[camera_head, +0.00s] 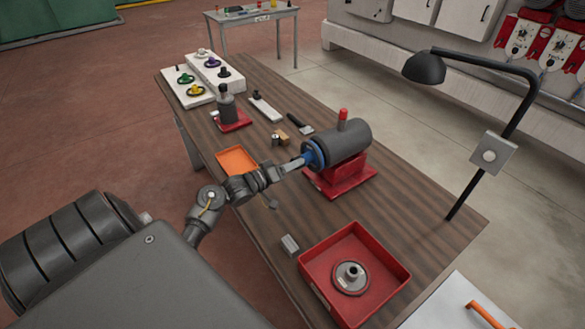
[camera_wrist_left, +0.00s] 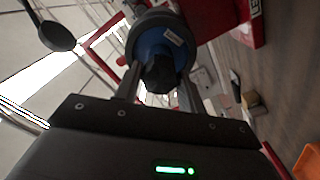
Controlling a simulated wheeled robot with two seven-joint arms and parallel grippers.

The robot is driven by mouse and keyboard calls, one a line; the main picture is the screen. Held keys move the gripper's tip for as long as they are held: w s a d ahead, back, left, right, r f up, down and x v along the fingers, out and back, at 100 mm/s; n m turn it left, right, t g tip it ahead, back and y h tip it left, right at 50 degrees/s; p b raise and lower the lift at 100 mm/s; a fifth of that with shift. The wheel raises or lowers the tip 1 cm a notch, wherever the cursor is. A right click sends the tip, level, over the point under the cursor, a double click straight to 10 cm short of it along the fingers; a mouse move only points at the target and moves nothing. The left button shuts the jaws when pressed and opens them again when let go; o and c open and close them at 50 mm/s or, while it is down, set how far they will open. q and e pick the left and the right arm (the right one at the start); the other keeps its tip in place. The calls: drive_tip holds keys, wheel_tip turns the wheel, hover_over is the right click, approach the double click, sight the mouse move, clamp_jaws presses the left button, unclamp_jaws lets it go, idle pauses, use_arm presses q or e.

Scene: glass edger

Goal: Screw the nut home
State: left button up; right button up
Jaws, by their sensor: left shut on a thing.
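The edger (camera_head: 343,143) is a grey cylinder on a red base (camera_head: 345,178), with a red knob on top. A blue round part (camera_head: 313,155) sits on its left end; it also shows in the left wrist view (camera_wrist_left: 152,42). A dark nut (camera_wrist_left: 161,74) sits at the middle of the blue part. My left gripper (camera_head: 299,162) reaches the edger's left end. In the left wrist view its fingers (camera_wrist_left: 160,88) stand on both sides of the dark nut and are shut on it. The nut's thread is hidden. My right gripper is not in view.
A red tray (camera_head: 392,262) with a grey flanged part (camera_head: 351,277) stands at the front right. A small grey block (camera_head: 290,245) lies beside it. An orange tray (camera_head: 238,160) lies left of the edger. A black lamp (camera_head: 425,69) arches over the right side.

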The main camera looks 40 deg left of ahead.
use_arm(q)
drive_tip(key=m+b, duration=1.2)
drive_tip(key=m, duration=1)
drive_tip(key=shift+m+b, duration=0.4)
drive_tip(key=o, duration=0.9)
